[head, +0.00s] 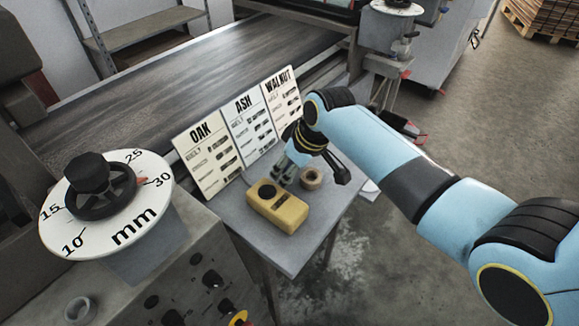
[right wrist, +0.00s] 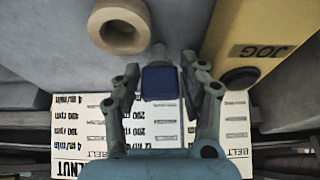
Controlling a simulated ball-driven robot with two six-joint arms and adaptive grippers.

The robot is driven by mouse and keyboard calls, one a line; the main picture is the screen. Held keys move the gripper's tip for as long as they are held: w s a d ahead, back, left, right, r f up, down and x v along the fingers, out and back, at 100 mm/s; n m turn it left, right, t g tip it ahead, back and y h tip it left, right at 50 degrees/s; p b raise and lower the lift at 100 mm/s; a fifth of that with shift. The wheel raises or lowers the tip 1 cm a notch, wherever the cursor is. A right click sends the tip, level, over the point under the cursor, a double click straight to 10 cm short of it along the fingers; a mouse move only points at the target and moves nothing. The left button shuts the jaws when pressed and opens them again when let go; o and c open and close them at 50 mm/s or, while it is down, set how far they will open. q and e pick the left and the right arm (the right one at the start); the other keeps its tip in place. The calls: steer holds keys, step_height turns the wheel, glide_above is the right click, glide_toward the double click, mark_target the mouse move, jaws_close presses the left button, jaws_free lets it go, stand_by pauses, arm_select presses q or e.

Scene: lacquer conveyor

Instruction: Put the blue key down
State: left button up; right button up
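The blue key (right wrist: 160,83) shows in the right wrist view, its blue head centred between my right gripper's fingertips (right wrist: 161,72). A short grey part of the key points away from me over the grey tabletop. My right gripper (head: 284,172) looks shut on the key's head. In the head view it is low over the small table (head: 240,212), between the cards and the yellow box, and the key cannot be made out there. I cannot tell whether the key touches the tabletop. My left gripper is not in view.
A yellow jog box (head: 290,216) lies close beside my right gripper, and a tan ring (head: 311,178) is on its other side. The OAK (head: 208,158), ASH (head: 250,130) and WALNUT (head: 283,102) cards stand behind. The table's front right part is clear.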

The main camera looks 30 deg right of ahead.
steer(key=p+v, duration=0.1)
steer(key=v, duration=1.1)
steer(key=shift+r, duration=0.1)
